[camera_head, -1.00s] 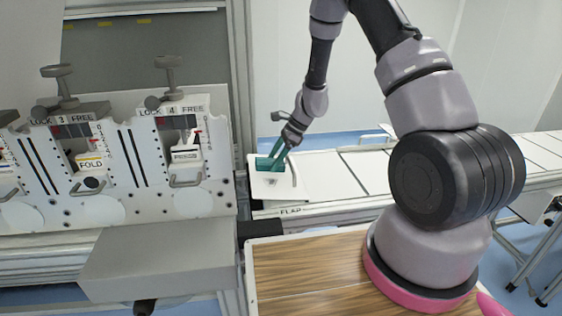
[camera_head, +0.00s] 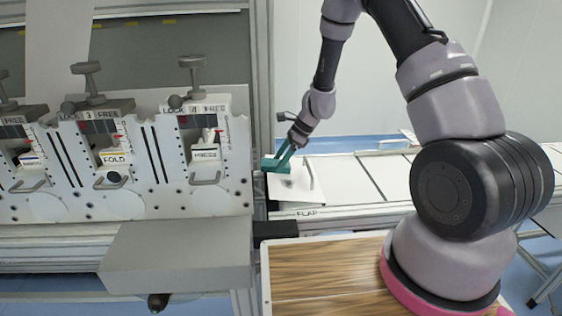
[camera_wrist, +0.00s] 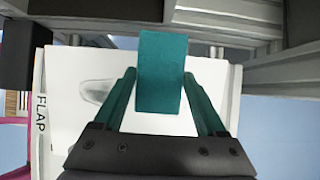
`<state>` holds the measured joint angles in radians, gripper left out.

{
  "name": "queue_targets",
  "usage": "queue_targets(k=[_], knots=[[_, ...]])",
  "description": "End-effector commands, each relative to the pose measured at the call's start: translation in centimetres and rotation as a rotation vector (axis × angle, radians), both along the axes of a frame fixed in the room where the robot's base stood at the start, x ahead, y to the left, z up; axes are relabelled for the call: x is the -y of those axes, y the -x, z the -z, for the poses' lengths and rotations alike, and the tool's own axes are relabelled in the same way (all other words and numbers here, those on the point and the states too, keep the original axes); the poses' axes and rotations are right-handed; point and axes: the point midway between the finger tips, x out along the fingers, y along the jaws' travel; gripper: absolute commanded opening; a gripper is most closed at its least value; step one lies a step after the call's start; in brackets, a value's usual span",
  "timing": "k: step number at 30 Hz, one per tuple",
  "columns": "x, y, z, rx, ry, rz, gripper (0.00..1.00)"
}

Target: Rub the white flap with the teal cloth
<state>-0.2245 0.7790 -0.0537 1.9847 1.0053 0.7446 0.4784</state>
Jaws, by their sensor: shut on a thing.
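The white flap (camera_head: 302,197) lies at the near end of the pale table, right of the machine, with the word FLAP at its front edge. It fills the middle of the wrist view (camera_wrist: 65,75), where a grey smudge (camera_wrist: 95,91) shows on its left part. My gripper (camera_head: 281,157) reaches down over the flap's far left corner. Its teal fingers are shut on the teal cloth (camera_wrist: 162,72), which sticks out past the fingertips over the flap's edge. The cloth also shows in the head view (camera_head: 270,164). I cannot tell whether it touches the flap.
The machine panel with several lock knobs and scales (camera_head: 120,165) stands at the left. A grey frame post (camera_head: 262,80) rises close beside my gripper. A wooden board (camera_head: 330,275) lies in front. The pale table (camera_head: 350,175) is clear to the right.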

Motion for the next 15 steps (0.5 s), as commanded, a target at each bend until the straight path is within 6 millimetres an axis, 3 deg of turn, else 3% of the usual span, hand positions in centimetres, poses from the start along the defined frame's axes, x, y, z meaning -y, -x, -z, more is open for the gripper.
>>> queue_targets(k=[15], knots=[[0.9,-0.1,-5.1,0.005,0.000,0.002,0.29]])
